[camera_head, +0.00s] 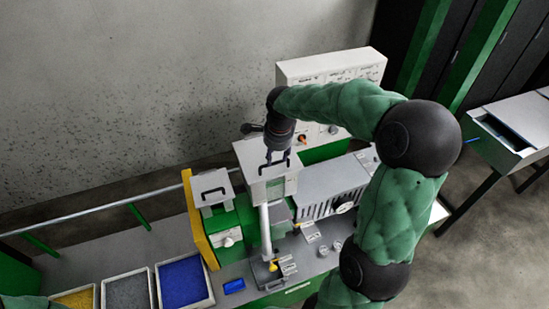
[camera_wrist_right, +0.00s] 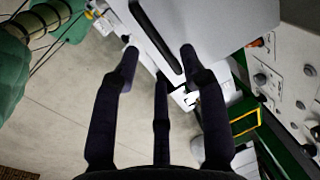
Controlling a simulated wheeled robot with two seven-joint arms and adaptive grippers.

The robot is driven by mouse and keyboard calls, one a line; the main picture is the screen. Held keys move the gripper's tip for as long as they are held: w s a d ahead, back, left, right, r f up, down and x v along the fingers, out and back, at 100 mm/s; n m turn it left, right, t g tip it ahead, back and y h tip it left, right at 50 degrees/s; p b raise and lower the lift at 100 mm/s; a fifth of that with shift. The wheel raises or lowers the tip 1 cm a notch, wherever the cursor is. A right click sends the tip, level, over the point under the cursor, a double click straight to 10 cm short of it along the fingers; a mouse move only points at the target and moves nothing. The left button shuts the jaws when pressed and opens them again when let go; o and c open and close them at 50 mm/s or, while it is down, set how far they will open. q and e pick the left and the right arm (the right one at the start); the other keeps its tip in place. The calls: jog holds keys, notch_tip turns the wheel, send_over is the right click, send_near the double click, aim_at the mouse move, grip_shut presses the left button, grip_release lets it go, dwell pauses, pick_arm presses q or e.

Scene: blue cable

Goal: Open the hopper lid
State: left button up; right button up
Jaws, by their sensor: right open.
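The hopper is a pale box with a greenish window on its front, in the middle of the head view. Its lid (camera_head: 256,160) is a light grey plate on top and looks closed. A black bar handle (camera_head: 272,172) lies on the lid. In the right wrist view the lid (camera_wrist_right: 138,48) and its dark handle (camera_wrist_right: 157,38) are seen close up, beyond the fingertips. My right gripper (camera_head: 278,156) is open above the lid, close to the handle. In the wrist view its fingers (camera_wrist_right: 160,52) are spread, with nothing between them. My left gripper is not in view.
A white control panel (camera_head: 350,66) stands behind the hopper. A yellow-edged guard (camera_head: 198,222) and a second handled lid (camera_head: 213,190) are to the left. Trays of yellow, grey and blue pellets (camera_head: 182,282) stand at the lower left. A grey finned housing (camera_head: 328,184) is to the right.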

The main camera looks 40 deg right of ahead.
aim_at(275, 163)
jog(key=shift+w+f, duration=0.1)
jog(key=shift+f, duration=0.65)
jog(key=shift+d+f, duration=0.1)
jog(key=shift+f, duration=0.6)
jog(key=shift+w+f, duration=0.1)
jog(key=shift+f, duration=0.25)
jog(key=shift+c, duration=0.3)
grip_shut()
